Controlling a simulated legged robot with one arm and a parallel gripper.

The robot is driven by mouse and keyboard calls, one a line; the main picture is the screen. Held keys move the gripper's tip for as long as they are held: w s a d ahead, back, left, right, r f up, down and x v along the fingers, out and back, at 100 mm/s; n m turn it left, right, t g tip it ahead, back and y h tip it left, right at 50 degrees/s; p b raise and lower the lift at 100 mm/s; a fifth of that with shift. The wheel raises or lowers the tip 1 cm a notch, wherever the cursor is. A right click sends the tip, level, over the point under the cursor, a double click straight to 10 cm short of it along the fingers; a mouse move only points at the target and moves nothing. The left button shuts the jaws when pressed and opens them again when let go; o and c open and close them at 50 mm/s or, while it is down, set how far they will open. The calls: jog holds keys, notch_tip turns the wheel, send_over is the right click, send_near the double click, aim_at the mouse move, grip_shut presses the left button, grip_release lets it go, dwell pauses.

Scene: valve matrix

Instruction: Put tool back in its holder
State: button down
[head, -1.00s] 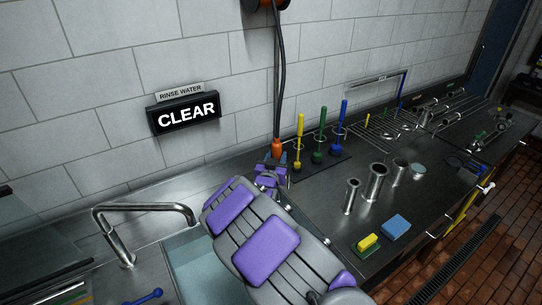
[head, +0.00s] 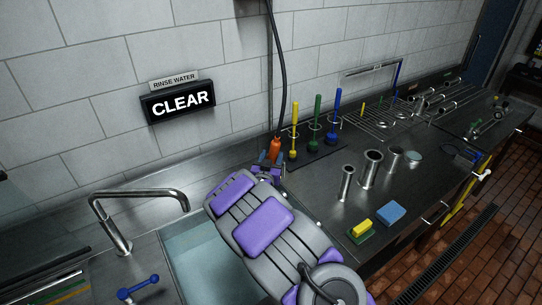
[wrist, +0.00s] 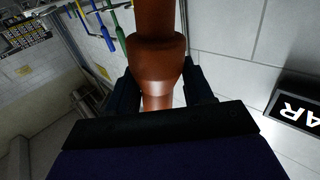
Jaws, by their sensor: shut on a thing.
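The orange tool (head: 275,149) is upright at the lower end of a black hose, and my gripper (head: 271,162) is shut around it. In the wrist view, the tool (wrist: 158,65) stands between the dark fingers (wrist: 160,95). In the head view, it is left of a rack (head: 318,156) on the counter, which holds a yellow brush (head: 295,130), a green brush (head: 316,131) and a blue brush (head: 335,120). I cannot tell which place is the tool's holder. My arm hides the counter below the gripper.
A black hose (head: 271,70) hangs along the wall. Metal cylinders (head: 371,168), a yellow-green sponge (head: 361,229) and a blue block (head: 391,213) stand on the counter at right. A sink (head: 195,255) with a faucet (head: 140,195) is at left. A sign (head: 178,101) reads CLEAR.

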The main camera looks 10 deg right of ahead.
jog(key=f, duration=0.2)
jog(key=w+f, duration=0.1)
jog(key=shift+w+a+f+g, duration=0.1)
jog(key=shift+a+f+g, duration=0.2)
jog(key=shift+f, duration=0.05)
jog(key=shift+s+a+r+y, duration=0.2)
jog(key=shift+a+r+y, duration=0.1)
jog(key=shift+r, duration=0.35)
jog(key=shift+w+d, duration=0.1)
jog(key=shift+d, duration=0.25)
jog(key=c, duration=0.7)
grip_release()
jog(key=shift+d, duration=0.1)
jog(key=shift+o, duration=1.3)
jog(key=shift+a, duration=0.35)
jog(key=p+v, duration=0.1)
jog(key=v, duration=1.6)
jog(key=shift+f+p, duration=0.3)
jog(key=shift+p, duration=0.1)
jog(key=shift+a, duration=0.15)
